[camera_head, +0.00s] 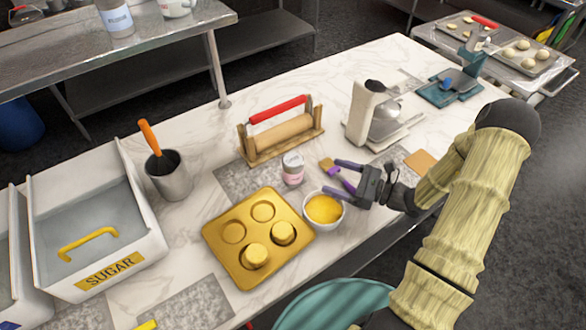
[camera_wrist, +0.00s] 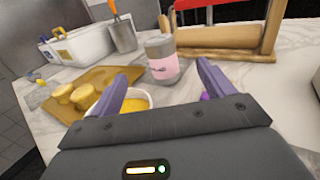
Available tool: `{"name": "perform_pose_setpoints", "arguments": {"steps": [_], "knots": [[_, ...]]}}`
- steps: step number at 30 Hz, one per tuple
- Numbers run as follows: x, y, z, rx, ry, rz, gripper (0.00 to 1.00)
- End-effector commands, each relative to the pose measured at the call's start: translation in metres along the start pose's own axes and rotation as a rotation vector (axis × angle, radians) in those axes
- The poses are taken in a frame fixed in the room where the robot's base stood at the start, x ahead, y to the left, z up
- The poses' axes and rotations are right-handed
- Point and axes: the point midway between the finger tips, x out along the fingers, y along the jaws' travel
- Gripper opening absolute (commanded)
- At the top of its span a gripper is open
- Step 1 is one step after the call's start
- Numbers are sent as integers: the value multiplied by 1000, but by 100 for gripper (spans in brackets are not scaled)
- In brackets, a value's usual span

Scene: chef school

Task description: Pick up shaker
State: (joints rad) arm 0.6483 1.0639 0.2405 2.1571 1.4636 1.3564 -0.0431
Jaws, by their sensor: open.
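The shaker (camera_head: 292,168) is a small jar with a grey top and a pink label. It stands upright on the marble counter, between the muffin tin and the rolling pin stand. In the wrist view the shaker (camera_wrist: 161,60) stands ahead, between and beyond my two purple fingers. My gripper (camera_head: 337,179) is open and empty, to the right of the shaker and apart from it. In the wrist view the fingers of my gripper (camera_wrist: 165,85) are spread wide.
A white bowl of yellow filling (camera_head: 324,209) sits just below my fingers, beside the golden muffin tin (camera_head: 225,251). The rolling pin stand (camera_head: 283,134) is behind the shaker. A metal cup (camera_head: 168,178) and sugar bin (camera_head: 100,225) stand left.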

Motion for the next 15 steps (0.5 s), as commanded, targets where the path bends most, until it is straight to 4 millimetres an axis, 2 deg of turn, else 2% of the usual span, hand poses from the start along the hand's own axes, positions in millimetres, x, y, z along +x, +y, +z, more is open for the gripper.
{"name": "perform_pose_setpoints", "arguments": {"steps": [9, 15], "knots": [[58, 1, 2, 1, 0, 5, 81], [88, 1, 1, 0, 1, 4, 81]]}}
